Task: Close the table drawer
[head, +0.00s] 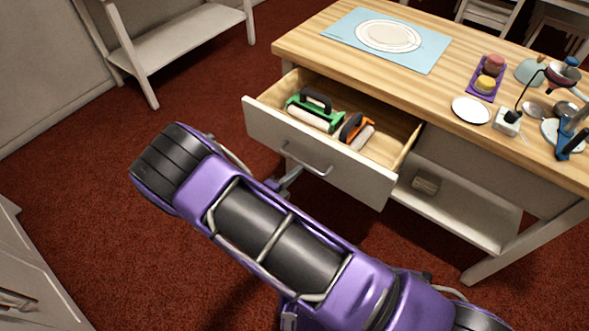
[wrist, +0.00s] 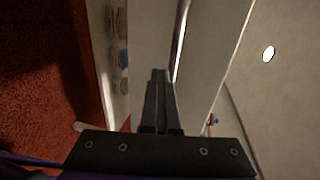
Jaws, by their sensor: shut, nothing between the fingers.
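The table drawer (head: 350,175) is pulled well out from the wooden-topped table (head: 300,48). Its pale front carries a grey bar handle (head: 308,161). Inside lie a green tool with a black handle (head: 325,115) and an orange one (head: 352,128). My gripper (head: 295,174) is close in front of the drawer front, just below the left part of the handle. In the wrist view, its fingers (wrist: 160,75) are together and empty, pointing at the drawer front, with the handle (wrist: 181,38) beside the tips. I cannot tell whether they touch the front.
A blue placemat with a plate (head: 388,36), a purple tray (head: 487,78), a small white plate (head: 471,110) and other tableware stand on the table. A lower shelf (head: 460,205) holds a small box. Red carpet is clear left of the drawer.

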